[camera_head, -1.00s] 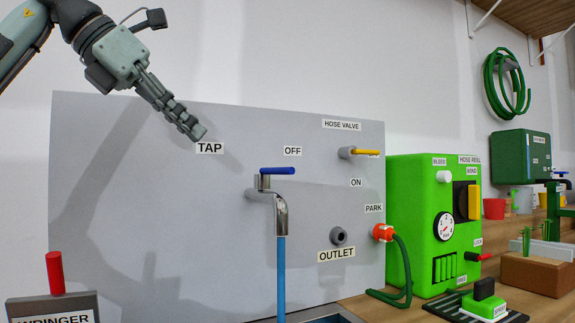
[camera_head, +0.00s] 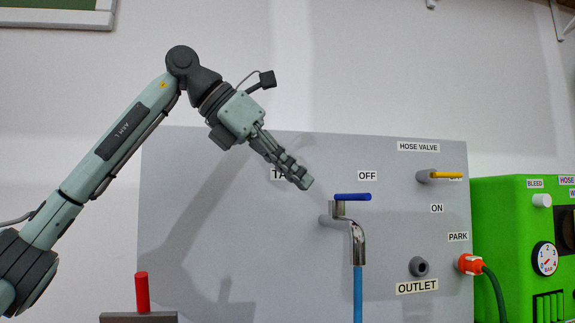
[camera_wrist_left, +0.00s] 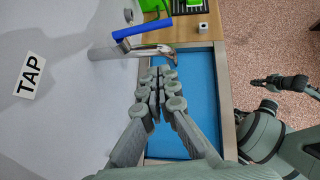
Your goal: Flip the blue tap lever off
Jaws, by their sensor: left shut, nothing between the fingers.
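The blue tap lever (camera_head: 353,197) lies level on top of the chrome tap (camera_head: 358,243), pointing right, just below the OFF label (camera_head: 367,175). A blue stream (camera_head: 358,295) runs straight down from the spout. My left gripper (camera_head: 307,184) is shut and empty, up and left of the lever, apart from it in the picture. In the left wrist view the lever (camera_wrist_left: 142,28) is beyond the shut fingertips (camera_wrist_left: 161,72), up and to their left. A dark gripper (camera_wrist_left: 285,84), probably my right one, shows at the right edge there; its jaws are unclear.
The grey panel (camera_head: 230,255) stands behind the tap. The yellow hose valve lever (camera_head: 446,176), outlet (camera_head: 419,267) and orange plug (camera_head: 470,264) are to the right. A blue basin (camera_wrist_left: 205,105) lies below. A red handle (camera_head: 142,292) stands at lower left.

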